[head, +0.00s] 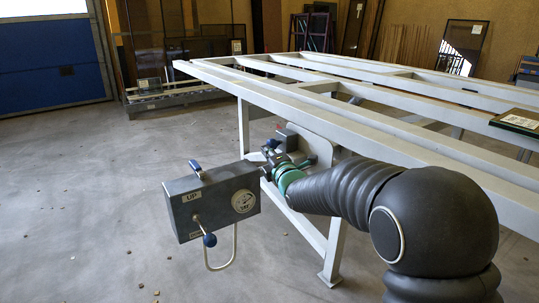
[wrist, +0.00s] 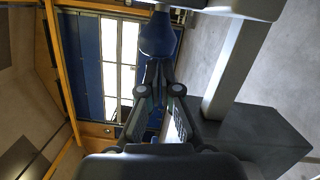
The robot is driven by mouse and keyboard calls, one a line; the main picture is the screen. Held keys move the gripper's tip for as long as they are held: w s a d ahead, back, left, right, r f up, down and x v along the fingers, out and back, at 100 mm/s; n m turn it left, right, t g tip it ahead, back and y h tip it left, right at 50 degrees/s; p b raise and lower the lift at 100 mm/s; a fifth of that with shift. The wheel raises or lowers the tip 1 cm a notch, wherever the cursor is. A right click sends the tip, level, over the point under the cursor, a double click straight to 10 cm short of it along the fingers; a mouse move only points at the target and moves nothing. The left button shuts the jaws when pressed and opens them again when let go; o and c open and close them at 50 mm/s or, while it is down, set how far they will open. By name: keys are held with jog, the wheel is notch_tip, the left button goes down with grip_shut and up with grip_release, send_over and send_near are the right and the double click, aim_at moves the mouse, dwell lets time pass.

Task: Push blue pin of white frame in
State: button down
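The white frame (head: 330,110) is a large tilting table of pale beams. Its blue pin (wrist: 160,36) shows at the top middle of the wrist view, with a rounded end facing my gripper. In the head view, a small blue piece near the frame's leg (head: 272,143) seems to be this pin. My gripper (wrist: 157,68) has its fingers drawn together, with nothing visible between them. The fingertips are right at the pin's end; I cannot tell whether they touch it.
A frame leg (head: 335,250) is beside my arm. Open concrete floor (head: 90,210) lies left. Framed panels lean at the back.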

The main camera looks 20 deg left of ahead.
jog(key=shift+w+d+r, duration=0.1)
jog(key=shift+w+d, duration=0.05)
jog(key=shift+d, duration=0.1)
jog(key=v, duration=1.2)
jog(key=shift+a, duration=0.2)
